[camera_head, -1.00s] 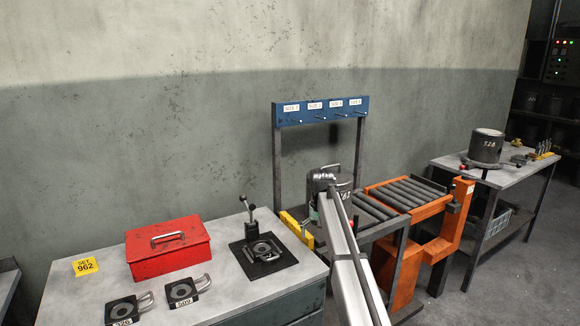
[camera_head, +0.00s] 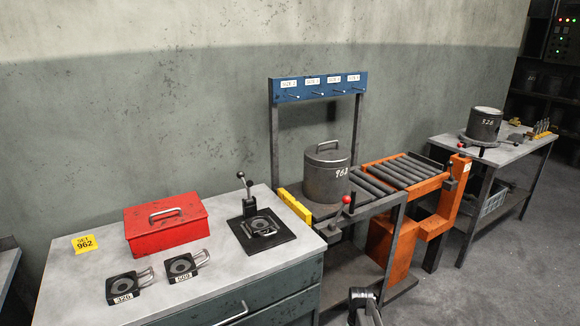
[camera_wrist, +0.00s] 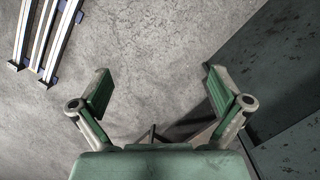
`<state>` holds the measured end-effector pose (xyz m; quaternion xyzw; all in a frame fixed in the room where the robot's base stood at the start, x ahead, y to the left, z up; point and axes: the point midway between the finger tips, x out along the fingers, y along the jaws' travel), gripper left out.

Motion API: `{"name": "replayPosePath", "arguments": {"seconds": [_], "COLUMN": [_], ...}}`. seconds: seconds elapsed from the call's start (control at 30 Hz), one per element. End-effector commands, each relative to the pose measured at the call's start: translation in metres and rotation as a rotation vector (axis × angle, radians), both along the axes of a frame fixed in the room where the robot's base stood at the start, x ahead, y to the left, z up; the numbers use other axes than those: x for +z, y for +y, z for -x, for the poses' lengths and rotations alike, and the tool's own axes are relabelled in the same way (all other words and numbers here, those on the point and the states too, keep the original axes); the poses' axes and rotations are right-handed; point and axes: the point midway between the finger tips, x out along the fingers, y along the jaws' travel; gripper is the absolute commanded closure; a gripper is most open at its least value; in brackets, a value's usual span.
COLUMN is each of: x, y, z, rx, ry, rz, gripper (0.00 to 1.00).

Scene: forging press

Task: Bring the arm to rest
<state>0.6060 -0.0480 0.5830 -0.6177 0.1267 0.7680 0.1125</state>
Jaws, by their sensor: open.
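My gripper (camera_wrist: 160,95) is open in the wrist view, its two green-padded fingers wide apart. Nothing is between them, and bare grey floor shows beyond. In the head view a dark part of my arm (camera_head: 363,304) shows at the bottom edge, low in front of the roller stand. The gripper's fingers cannot be made out there. The arm part is clear of the bench top and of the lidded steel pot (camera_head: 326,176).
The bench (camera_head: 205,280) carries a red toolbox (camera_head: 168,221), a black fixture plate (camera_head: 263,236) and two numbered dies. An orange roller stand (camera_head: 405,222) and a second table (camera_head: 508,152) stand right. In the wrist view, a dark green surface (camera_wrist: 285,80) lies right and pale rails (camera_wrist: 42,38) upper left.

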Motion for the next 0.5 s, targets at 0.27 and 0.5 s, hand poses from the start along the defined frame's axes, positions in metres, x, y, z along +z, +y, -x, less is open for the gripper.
{"name": "replayPosePath", "arguments": {"seconds": [0.27, 0.5], "x": [-0.051, -0.070], "y": [0.025, 0.039], "z": [0.139, 0.257], "rx": [0.114, 0.208], "ry": [0.134, 0.244], "rz": [-0.035, -0.069], "gripper": [0.00, 0.00]}}
